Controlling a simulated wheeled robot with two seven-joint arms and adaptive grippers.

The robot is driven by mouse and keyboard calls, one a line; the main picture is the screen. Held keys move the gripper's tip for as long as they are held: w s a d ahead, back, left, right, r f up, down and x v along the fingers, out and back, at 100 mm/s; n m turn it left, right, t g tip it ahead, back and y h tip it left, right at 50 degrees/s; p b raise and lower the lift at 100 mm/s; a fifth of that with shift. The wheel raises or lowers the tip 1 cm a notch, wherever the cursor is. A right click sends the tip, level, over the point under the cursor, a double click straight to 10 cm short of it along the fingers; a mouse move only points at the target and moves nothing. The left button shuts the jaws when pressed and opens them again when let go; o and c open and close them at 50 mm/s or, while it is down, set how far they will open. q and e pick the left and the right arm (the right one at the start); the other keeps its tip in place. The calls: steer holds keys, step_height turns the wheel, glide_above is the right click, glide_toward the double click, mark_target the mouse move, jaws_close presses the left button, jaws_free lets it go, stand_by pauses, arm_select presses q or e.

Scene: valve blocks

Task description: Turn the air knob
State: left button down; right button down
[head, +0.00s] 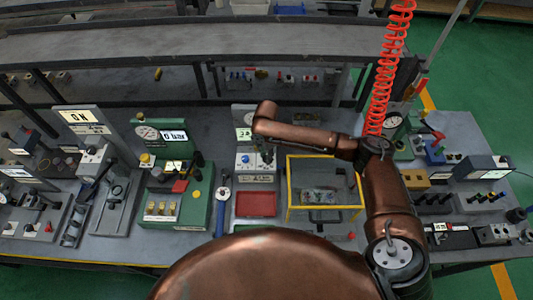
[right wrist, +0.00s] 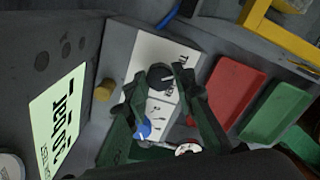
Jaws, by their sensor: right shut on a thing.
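The air station (head: 243,114) stands upright at the middle back of the bench, with a lit display and a white panel. In the right wrist view, its white panel (right wrist: 150,105) carries a dark round knob (right wrist: 159,75), a blue knob (right wrist: 143,129) and a red-and-white round part (right wrist: 187,149). My right gripper (head: 266,158) is in front of the panel's right side. In the wrist view, the gripper (right wrist: 166,77) has its dark green fingers closed around the dark knob. The knob's marking is partly covered, so I cannot read its name. My left gripper is not in view.
A red tray (head: 256,204) lies in front of the station. A yellow-framed case (head: 323,209) stands close to its right, under my right arm. A green gauge unit (head: 175,205) and a blue wrench (head: 222,206) are on the left. A red coiled hose (head: 386,78) hangs behind my elbow.

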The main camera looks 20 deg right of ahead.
steer(key=m+p, duration=0.2)
steer(key=p, duration=0.1)
steer(key=m+p, duration=0.2)
steer(key=p, duration=0.1)
steer(key=shift+r+m, duration=0.2)
steer(key=shift+m, duration=0.2)
steer(key=shift+f+m+p, duration=0.15)
steer(key=shift+m+p, duration=0.95)
steer(key=shift+p, duration=0.2)
steer(key=c, duration=1.6)
jaws_free()
step_height(320, 180, up, 12)
steer(key=shift+f, duration=0.1)
